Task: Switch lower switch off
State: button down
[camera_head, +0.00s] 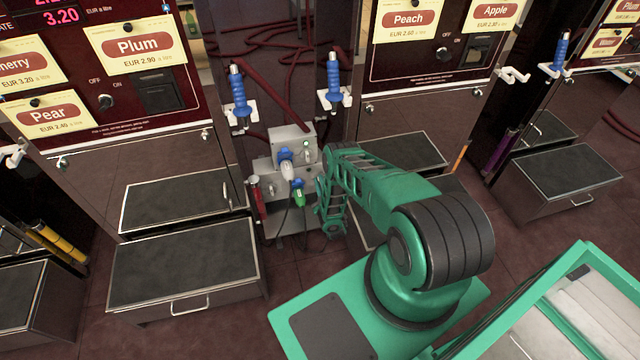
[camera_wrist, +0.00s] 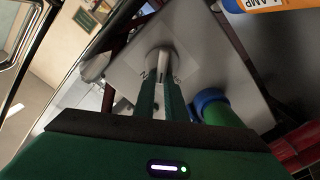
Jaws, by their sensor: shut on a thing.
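A light grey switch box with an upper and a lower part (camera_head: 291,140) stands between the two pump cabinets. In the wrist view, a round grey switch knob (camera_wrist: 157,60) sits on a pale plate (camera_wrist: 190,50) with small dark markings, partly covered by the fingers. My gripper (camera_wrist: 161,88) has its two green fingers closed on this knob. In the head view, my arm reaches to the right side of the box's lower part, and the knob and fingertips are hidden or too small to make out. I cannot read the knob's setting clearly.
A blue and green plug (camera_wrist: 222,108) sits just right of the fingers; the green plug (camera_head: 299,197) also shows in the head view. A blue and white plug (camera_head: 286,164) is above it. A red cylinder (camera_head: 258,198) stands left. Blue-handled nozzles (camera_head: 239,94) hang above.

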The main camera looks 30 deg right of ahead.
jog(key=n, duration=0.3)
jog(key=a+f+n, duration=0.1)
jog(key=n, duration=0.2)
jog(key=f+n, duration=0.1)
jog(key=n, duration=0.2)
jog(key=shift+w+a+n, duration=0.15)
jog(key=shift+n, duration=0.25)
dwell(0.4)
jog(key=c, duration=1.8)
grip_release()
jog(key=shift+n, duration=0.3)
